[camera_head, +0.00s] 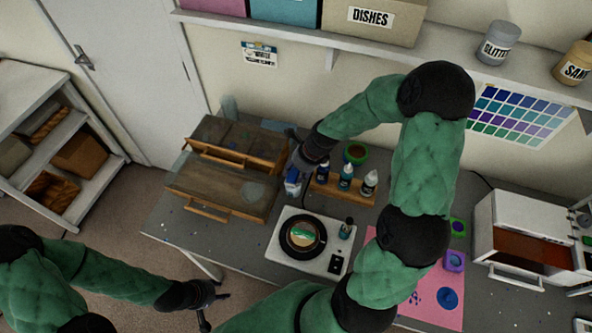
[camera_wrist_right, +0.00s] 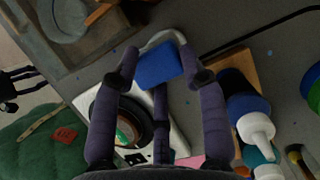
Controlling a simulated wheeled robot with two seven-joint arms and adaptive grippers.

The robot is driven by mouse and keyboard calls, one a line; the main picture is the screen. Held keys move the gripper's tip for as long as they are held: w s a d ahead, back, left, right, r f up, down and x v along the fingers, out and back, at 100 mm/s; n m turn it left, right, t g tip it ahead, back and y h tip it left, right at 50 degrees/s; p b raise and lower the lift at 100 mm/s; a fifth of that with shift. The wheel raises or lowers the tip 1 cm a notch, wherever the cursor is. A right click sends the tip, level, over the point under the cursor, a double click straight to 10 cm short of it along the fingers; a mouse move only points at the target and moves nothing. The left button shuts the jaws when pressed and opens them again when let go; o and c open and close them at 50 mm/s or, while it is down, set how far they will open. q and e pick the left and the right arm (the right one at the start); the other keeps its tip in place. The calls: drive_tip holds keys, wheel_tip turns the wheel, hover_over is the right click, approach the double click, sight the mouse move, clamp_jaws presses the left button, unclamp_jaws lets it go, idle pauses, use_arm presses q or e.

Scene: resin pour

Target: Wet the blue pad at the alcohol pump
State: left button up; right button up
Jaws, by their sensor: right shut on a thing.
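My right gripper (camera_head: 297,172) is shut on the blue pad (camera_wrist_right: 158,65), which shows between its two fingertips in the right wrist view (camera_wrist_right: 160,72). In the head view the blue pad (camera_head: 291,187) is small and partly covered by the gripper, beside the wooden drawer unit. A pale curved edge (camera_wrist_right: 163,37) shows just behind the pad; I cannot tell whether it belongs to the alcohol pump or whether the pad touches it. My left gripper (camera_head: 213,308) hangs low at the front, apart from the table, with its fingers spread and nothing between them.
A wooden rack (camera_head: 341,190) of small bottles stands right of the pad. A white scale (camera_head: 283,256) with a dark round dish (camera_head: 303,251) lies in front. A wooden drawer unit (camera_head: 215,187) is left. A pink mat (camera_head: 428,310) and white oven (camera_head: 525,233) are right.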

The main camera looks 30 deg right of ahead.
sight(296, 174)
drive_tip(key=shift+f+b, duration=0.4)
drive_tip(key=shift+f, duration=0.4)
idle(0.7)
drive_tip(key=shift+r, duration=0.15)
idle(0.4)
wheel_tip(296, 174, up, 7)
drive_tip(key=p, duration=0.7)
drive_tip(key=shift+p, duration=0.35)
drive_tip(key=shift+f, duration=0.2)
idle(0.5)
